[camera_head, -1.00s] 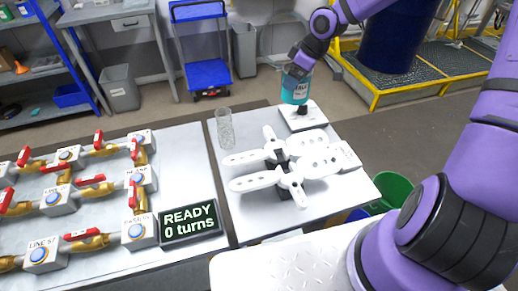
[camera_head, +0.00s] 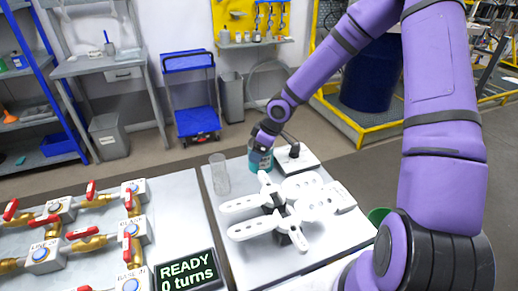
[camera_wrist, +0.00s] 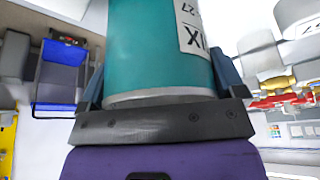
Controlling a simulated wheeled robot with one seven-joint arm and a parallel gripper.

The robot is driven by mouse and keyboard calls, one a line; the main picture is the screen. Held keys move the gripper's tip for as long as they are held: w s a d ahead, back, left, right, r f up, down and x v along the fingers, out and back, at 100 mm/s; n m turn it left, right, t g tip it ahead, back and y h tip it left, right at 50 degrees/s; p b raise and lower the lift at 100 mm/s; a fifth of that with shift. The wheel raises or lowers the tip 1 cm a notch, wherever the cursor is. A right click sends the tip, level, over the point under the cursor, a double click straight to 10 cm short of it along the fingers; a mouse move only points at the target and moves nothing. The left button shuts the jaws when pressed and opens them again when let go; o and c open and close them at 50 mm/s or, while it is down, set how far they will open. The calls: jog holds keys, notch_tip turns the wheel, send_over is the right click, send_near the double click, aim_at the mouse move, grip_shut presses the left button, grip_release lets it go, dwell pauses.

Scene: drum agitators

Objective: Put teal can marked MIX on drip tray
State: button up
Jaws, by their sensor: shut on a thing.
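The teal can (camera_head: 258,160) is upright at the back of the white bench top, between a clear cylinder and a square white pad. My gripper (camera_head: 264,143) is shut on it from above and behind. Whether its base touches the bench I cannot tell. In the wrist view the teal can (camera_wrist: 155,45) fills the space between my fingers, and its white label shows part of the marking, "IX" and "27". I cannot make out for certain which thing is the drip tray.
The clear cylinder (camera_head: 219,174) stands close to the can's left. The white pad (camera_head: 309,161) with a black post is at its right. White paddle-shaped parts (camera_head: 285,208) stand in front. Red-handled brass valves (camera_head: 90,243) and a READY display (camera_head: 187,271) are further left.

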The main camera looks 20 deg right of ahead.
jog(key=shift+f, duration=0.15)
jog(key=o, duration=0.8)
jog(key=shift+o, duration=0.2)
